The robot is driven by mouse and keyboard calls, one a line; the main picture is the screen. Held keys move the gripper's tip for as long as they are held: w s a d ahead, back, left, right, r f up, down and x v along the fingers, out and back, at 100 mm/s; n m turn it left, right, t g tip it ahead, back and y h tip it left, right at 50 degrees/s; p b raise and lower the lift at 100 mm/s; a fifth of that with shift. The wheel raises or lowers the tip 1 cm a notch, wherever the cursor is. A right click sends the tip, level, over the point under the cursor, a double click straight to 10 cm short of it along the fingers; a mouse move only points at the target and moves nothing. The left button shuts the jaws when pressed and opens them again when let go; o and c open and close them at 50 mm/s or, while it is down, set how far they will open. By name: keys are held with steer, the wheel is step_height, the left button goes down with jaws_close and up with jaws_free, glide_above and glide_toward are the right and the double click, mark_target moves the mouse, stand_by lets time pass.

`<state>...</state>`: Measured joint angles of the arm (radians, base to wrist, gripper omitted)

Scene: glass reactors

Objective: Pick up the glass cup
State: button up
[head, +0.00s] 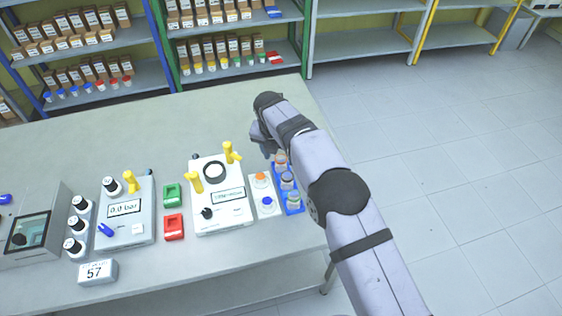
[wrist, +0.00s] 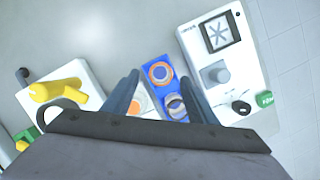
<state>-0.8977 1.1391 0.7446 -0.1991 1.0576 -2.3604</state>
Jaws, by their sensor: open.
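A blue rack (head: 301,211) on the table holds glass cups in a row; one glass cup (head: 287,179) shows in the middle, partly beside my arm. In the wrist view the rack (wrist: 152,60) lies below my gripper (wrist: 160,77), which is open. A round glass cup with an orange-and-blue ring look (wrist: 160,72) shows between the fingertips, and another cup (wrist: 177,107) shows nearer the right finger. I cannot tell the height gap. No cup is visibly held.
Left of the rack stands a white block with orange and blue tops (head: 264,191), then a white device with yellow handles (head: 222,216). A white device with a grey knob (wrist: 232,60) stands right of the rack in the wrist view. The table behind is clear.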

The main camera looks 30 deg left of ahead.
mark_target(280, 159)
steer(key=shift+p+x, duration=0.6)
steer(key=shift+x, duration=1.15)
steer(key=shift+c, duration=0.6)
steer(key=c, duration=1)
steer(key=shift+o, duration=0.2)
steer(key=shift+r, duration=0.15)
step_height(280, 159, up, 10)
steer(key=shift+f+b, duration=0.1)
steer(key=shift+b, duration=1.05)
